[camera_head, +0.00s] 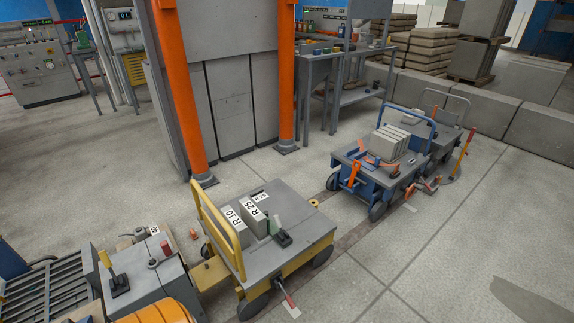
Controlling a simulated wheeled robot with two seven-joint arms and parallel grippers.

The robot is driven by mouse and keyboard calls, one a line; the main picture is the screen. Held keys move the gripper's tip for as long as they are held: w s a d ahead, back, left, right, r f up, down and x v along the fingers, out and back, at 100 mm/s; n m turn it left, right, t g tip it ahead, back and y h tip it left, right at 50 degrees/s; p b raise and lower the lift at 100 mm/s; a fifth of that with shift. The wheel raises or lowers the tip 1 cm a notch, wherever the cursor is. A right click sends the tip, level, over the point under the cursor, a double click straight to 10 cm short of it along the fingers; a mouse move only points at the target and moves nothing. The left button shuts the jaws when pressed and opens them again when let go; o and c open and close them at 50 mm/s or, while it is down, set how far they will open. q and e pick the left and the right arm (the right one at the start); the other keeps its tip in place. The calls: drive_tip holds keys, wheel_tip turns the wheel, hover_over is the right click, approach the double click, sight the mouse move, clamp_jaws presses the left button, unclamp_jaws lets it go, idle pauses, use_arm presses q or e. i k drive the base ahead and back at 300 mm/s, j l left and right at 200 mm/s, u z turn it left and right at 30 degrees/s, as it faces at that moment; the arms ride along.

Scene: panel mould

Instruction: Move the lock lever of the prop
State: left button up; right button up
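An orange-yellow slanted pole (462,152) stands on the floor at the right, beside the rear cart. It may be the prop, but I cannot be sure. A small red-orange part (431,185) lies low between this pole and the blue cart. I cannot tell whether it is the lock lever. Another red-handled lever (288,298) sticks out low at the front of the yellow cart. Neither of my grippers shows in the head view.
The yellow cart (292,254) carries grey blocks marked R 10 and R 25. A blue cart (372,188) with grey slabs stands behind it on a floor track. Orange posts (178,85) rise at the upper left. The floor (440,250) at the right is clear.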

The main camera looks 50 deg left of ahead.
sight(276, 217)
drive_tip(key=i+l+u, duration=0.1)
drive_tip(key=i+u, duration=0.35)
drive_tip(key=i+l+u, duration=0.15)
drive_tip(key=u, duration=0.25)
drive_tip(key=i+l+u, duration=0.6)
drive_tip(key=u, duration=0.25)
drive_tip(key=i+l+u, duration=0.15)
drive_tip(key=l+u, duration=0.3)
drive_tip(key=l, duration=0.1)
